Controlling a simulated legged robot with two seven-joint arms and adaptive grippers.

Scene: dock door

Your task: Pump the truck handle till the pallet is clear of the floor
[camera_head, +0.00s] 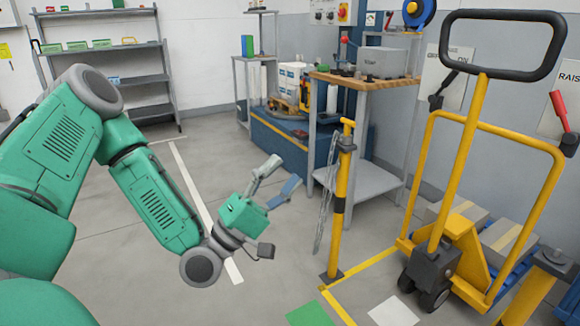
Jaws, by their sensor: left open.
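The yellow pallet truck (455,254) stands at the right, its black loop handle (503,15) upright on a yellow shaft. A blue pallet (498,247) shows in part behind the truck's frame, with grey-brown boxes (508,240) on it. Whether the pallet touches the floor is hidden. My left gripper (279,175) is open and empty, well to the left of the truck and apart from the handle. My right gripper is not in view.
A yellow post (342,205) with a hanging chain stands between my left gripper and the truck. A wooden-topped workbench (365,81) is behind it. Another yellow post (535,285) is at the lower right. Grey shelves (135,82) stand far left. Floor at lower centre is clear.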

